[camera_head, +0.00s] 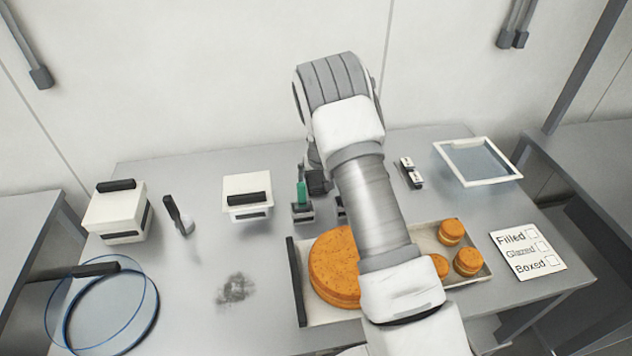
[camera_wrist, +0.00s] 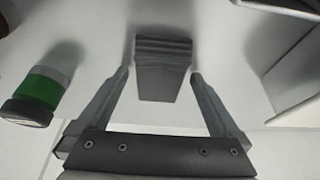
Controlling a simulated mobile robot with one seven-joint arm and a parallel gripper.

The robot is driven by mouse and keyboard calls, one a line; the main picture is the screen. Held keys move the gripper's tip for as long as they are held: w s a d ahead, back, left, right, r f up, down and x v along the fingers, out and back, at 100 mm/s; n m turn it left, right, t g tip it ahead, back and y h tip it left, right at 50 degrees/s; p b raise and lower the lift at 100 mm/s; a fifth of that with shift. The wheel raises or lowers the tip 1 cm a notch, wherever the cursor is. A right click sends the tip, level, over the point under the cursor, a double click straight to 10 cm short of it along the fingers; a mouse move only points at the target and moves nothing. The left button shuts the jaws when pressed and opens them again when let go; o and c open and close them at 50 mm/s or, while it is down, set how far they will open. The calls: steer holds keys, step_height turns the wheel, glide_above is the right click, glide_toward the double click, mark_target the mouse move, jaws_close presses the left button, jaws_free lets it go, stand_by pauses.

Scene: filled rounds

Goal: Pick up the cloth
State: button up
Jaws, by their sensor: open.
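My gripper (camera_wrist: 160,74) is open, its two fingers apart on either side of a grey, layered, wedge-shaped piece (camera_wrist: 162,68) in the wrist view. This piece may be the folded cloth, but I cannot tell for sure. I cannot tell whether the fingers touch it; a gap shows at each side. In the head view my arm hides most of that spot, and my dark gripper body (camera_head: 318,181) shows beside a green bottle (camera_head: 302,193). The bottle also shows at left in the wrist view (camera_wrist: 42,88).
A tray (camera_head: 292,280) holds a large orange cake and several small ones. White boxes (camera_head: 118,212) (camera_head: 246,190), a blue-rimmed ring (camera_head: 102,308), a dark smudge (camera_head: 235,289), a label card (camera_head: 527,253) and a white-framed pane (camera_head: 476,160) are on the table.

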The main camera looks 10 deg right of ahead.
mark_target(317, 179)
steer(key=c, duration=1.3)
steer(key=shift+r, duration=0.1)
steer(key=shift+r+p, duration=0.4)
steer(key=shift+p, duration=0.35)
step_height(317, 179, up, 10)
steer(key=b, duration=0.1)
steer(key=shift+f+b, duration=0.2)
steer(key=shift+b, duration=0.15)
steer(key=o, duration=0.7)
steer(key=c, duration=0.5)
